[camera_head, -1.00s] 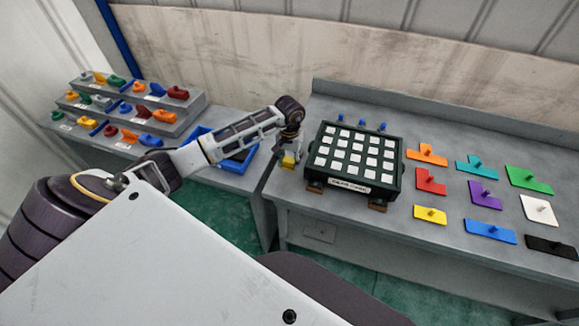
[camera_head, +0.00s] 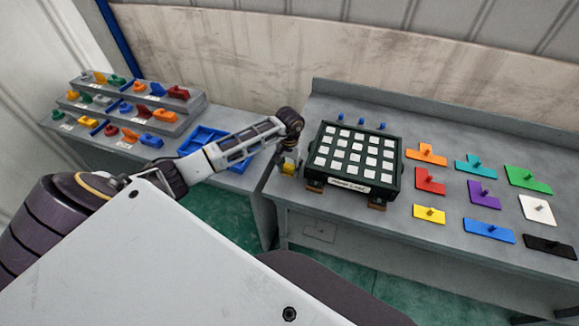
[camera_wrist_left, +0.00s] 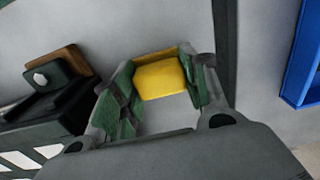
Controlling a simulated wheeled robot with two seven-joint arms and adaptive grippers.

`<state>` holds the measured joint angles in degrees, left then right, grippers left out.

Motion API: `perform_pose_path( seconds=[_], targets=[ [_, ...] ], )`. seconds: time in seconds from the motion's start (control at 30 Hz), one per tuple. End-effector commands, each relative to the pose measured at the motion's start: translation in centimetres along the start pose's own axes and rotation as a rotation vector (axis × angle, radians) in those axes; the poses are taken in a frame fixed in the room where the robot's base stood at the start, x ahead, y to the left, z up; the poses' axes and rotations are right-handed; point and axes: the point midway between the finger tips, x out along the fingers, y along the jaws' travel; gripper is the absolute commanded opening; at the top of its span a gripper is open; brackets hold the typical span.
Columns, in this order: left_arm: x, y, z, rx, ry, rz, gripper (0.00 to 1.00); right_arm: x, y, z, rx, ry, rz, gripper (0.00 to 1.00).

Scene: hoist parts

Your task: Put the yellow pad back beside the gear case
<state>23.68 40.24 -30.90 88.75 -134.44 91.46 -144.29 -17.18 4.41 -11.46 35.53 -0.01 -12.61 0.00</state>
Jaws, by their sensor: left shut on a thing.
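The yellow pad (camera_head: 289,169) is a small block between the fingers of my left gripper (camera_head: 288,163), at the left edge of the bench and left of the gear case. In the left wrist view the yellow pad (camera_wrist_left: 161,78) sits between the two fingertips of my left gripper (camera_wrist_left: 160,88), which are shut on it. The gear case (camera_head: 345,186) is a dark box with rows of white squares on top, standing on brown feet. Its dark corner also shows in the left wrist view (camera_wrist_left: 50,118). I cannot tell whether the pad touches the bench. My right gripper is not in view.
Coloured plates with pegs, such as the red plate (camera_head: 429,186), lie on the bench right of the gear case. A blue tray (camera_head: 206,137) is on the left table. A stepped rack (camera_head: 190,110) there holds several coloured parts. Blue pegs stand behind the case.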

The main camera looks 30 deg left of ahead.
Motion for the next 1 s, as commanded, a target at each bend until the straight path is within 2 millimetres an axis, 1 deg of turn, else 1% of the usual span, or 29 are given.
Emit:
perform_pose_path(
  seconds=[0.1, 0.13, 0.27, 0.63, 0.83, 1.0],
  targets=[
    [0.3, 0.0, 0.0, 0.0, 0.0, 0.0, 0.25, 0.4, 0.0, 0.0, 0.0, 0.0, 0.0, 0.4],
    [0.3, 0.0, 0.0, 0.0, 0.0, 0.0, 0.48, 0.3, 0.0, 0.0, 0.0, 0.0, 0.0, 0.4],
    [0.2, 0.0, 0.0, 0.0, 0.0, 0.0, 0.65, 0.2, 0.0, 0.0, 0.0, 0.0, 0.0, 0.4],
    [0.2, 0.0, 0.0, 0.0, 0.0, 0.0, 0.66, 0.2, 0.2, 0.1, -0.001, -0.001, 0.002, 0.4],
    [-0.1, 0.0, 0.0, 0.0, 0.0, 0.0, 0.66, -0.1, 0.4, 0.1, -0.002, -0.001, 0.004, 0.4],
    [-1.4, -0.1, -0.1, 0.0, 0.003, -0.002, 0.66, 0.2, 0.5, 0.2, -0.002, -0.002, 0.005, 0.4]
  ],
)
